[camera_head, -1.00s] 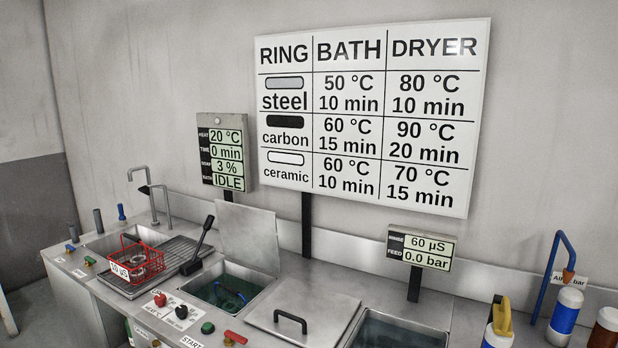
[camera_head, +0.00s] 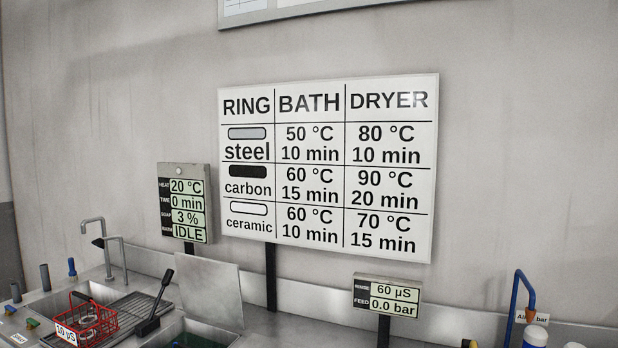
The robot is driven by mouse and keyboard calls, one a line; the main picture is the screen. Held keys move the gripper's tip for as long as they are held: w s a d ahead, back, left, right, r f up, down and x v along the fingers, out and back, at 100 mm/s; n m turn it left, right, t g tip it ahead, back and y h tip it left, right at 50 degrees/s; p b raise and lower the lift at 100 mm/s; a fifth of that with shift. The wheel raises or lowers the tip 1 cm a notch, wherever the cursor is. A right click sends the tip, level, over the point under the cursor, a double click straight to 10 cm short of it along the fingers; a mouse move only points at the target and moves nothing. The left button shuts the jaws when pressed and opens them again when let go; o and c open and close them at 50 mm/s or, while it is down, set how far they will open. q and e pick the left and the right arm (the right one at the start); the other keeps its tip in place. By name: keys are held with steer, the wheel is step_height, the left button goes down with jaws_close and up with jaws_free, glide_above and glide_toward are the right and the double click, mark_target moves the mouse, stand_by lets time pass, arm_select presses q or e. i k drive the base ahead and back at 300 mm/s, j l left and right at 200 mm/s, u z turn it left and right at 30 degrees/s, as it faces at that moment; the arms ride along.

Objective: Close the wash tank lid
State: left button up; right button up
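The wash tank lid (camera_head: 209,291) is a grey metal plate standing upright, open, at the back edge of the wash tank. Only the back part of the tank (camera_head: 190,331) shows at the bottom edge of the view, with some green water and a bit of blue inside. The front of the tank is cut off. Neither of my grippers is in view.
A status display (camera_head: 185,203) reads IDLE. A rinse display (camera_head: 387,297) stands at right. A ring chart (camera_head: 328,168) hangs behind.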

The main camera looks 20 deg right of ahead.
mark_target(211, 288)
steer(key=i+j, duration=0.15)
steer(key=j, duration=0.25)
steer(key=i+j, duration=0.2)
steer(key=j, duration=0.15)
steer(key=i+j+z, duration=0.1)
steer(key=j, duration=0.3)
steer(key=i+j, duration=0.2)
steer(key=j, duration=0.2)
steer(key=i+j, duration=0.15)
steer(key=j, duration=0.25)
steer(key=i+j, duration=0.2)
steer(key=j, duration=0.2)
steer(key=z, duration=0.05)
